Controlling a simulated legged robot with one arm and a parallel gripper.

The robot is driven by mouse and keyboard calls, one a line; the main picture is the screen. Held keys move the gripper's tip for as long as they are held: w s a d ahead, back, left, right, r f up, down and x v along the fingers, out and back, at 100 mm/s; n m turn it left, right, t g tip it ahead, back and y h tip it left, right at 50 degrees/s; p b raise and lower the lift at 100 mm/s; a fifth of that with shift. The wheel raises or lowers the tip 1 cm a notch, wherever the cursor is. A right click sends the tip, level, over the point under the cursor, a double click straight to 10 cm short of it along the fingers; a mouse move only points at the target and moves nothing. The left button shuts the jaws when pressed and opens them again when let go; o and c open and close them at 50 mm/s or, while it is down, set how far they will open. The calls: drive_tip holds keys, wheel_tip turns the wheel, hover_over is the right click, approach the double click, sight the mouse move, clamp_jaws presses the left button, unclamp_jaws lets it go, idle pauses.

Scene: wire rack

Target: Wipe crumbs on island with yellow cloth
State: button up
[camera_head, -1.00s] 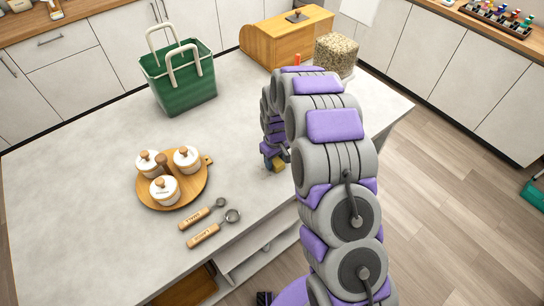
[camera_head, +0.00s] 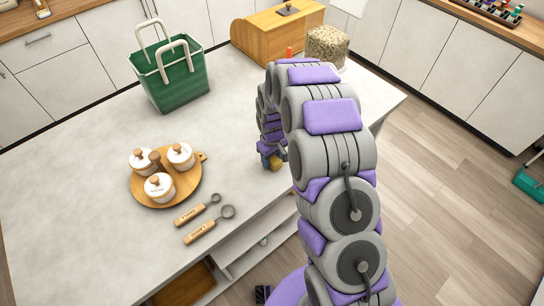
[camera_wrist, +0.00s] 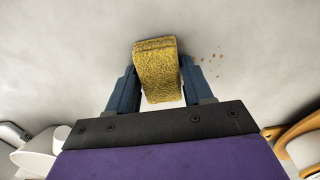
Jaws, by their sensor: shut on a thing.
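My gripper (camera_wrist: 160,88) is shut on a folded yellow cloth (camera_wrist: 155,62) in the wrist view, with a blue finger on each side of it. In the head view the cloth (camera_head: 275,162) shows as a small yellow patch at the end of my arm, over the island (camera_head: 90,225) near its front edge. I cannot tell whether the cloth touches the top. A few small brown crumbs (camera_wrist: 212,58) lie on the pale surface just right of the cloth in the wrist view. In the head view my arm hides that spot.
A round board (camera_head: 190,190) with white jars and two measuring spoons (camera_head: 209,224) sit left of my gripper. A green basket (camera_head: 180,85), a wooden bread box (camera_head: 270,40) and a grainy block (camera_head: 326,44) stand farther back. The island's left part is clear.

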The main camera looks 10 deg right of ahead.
sight(255, 156)
drive_tip(key=shift+s+a, duration=0.25)
drive_tip(key=shift+s, duration=1.05)
drive_tip(key=shift+a, duration=0.1)
drive_tip(key=shift+s+a, duration=0.2)
drive_tip(key=shift+s, duration=0.25)
drive_tip(key=shift+w+a+p, duration=0.4)
drive_tip(key=shift+w+a, duration=0.5)
drive_tip(key=shift+w, duration=0.3)
drive_tip(key=shift+w+a, duration=0.5)
drive_tip(key=shift+w, duration=0.3)
drive_tip(key=shift+w+a, duration=0.5)
drive_tip(key=shift+w, duration=0.3)
drive_tip(key=shift+w+a, duration=0.5)
drive_tip(key=shift+w, duration=0.3)
